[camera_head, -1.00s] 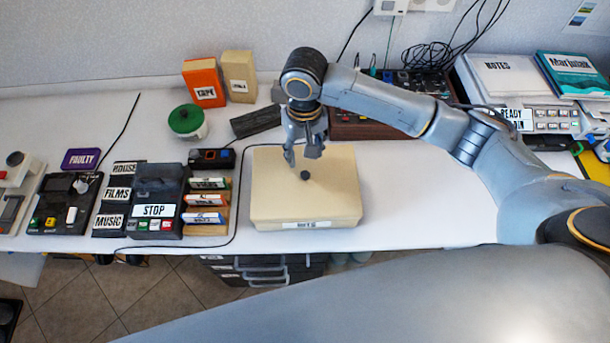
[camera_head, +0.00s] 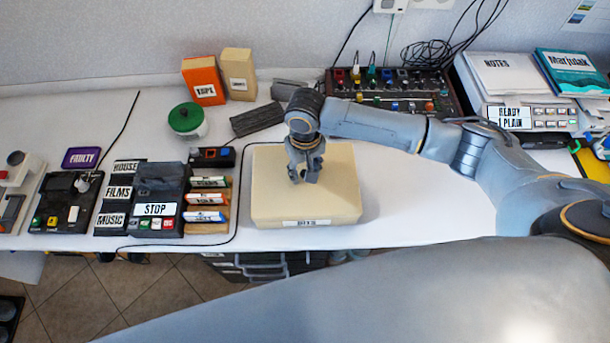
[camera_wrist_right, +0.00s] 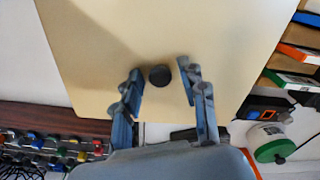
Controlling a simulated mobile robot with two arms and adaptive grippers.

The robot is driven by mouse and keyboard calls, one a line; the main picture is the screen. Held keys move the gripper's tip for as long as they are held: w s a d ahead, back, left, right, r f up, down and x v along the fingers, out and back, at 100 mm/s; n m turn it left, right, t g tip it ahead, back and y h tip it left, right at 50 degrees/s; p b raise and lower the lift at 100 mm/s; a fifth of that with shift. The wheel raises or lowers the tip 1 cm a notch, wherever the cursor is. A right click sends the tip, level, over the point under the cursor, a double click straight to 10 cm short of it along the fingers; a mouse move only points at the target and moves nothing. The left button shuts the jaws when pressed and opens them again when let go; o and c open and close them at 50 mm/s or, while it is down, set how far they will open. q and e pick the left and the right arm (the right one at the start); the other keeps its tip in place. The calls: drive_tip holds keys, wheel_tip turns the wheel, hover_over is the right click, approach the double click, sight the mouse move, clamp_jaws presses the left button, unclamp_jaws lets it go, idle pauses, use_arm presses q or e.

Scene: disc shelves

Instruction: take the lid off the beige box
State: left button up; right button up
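The beige box (camera_head: 275,200) stands on the white table with its flat lid (camera_head: 340,180) on, and a label on its front edge. A round dark knob (camera_wrist_right: 159,76) on the lid shows in the right wrist view; in the head view it is hidden by my gripper. My right gripper (camera_head: 304,180) points down over the middle of the lid. In the right wrist view its two fingers (camera_wrist_right: 161,90) are open, one on each side of the knob with gaps between. My left gripper is not in view.
Left of the box are small cartridges (camera_head: 208,199) in a wooden rack and a dark player marked STOP (camera_head: 157,195). Behind stand a green-lidded jar (camera_head: 186,121) and a mixer panel (camera_head: 392,95). Bare table lies right of the box.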

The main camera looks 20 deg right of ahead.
clamp_jaws()
drive_tip(key=shift+r, duration=0.55)
wheel_tip(320, 180, up, 3)
drive_tip(key=shift+s+a+f+b, duration=0.15)
drive_tip(key=shift+f+b, duration=0.05)
drive_tip(key=shift+b, duration=0.25)
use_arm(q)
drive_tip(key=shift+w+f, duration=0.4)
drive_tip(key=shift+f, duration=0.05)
use_arm(e)
drive_tip(key=s+a+r, duration=0.6)
drive_tip(key=s+r, duration=0.3)
drive_tip(key=s, duration=0.3)
drive_tip(key=shift+r, duration=0.2)
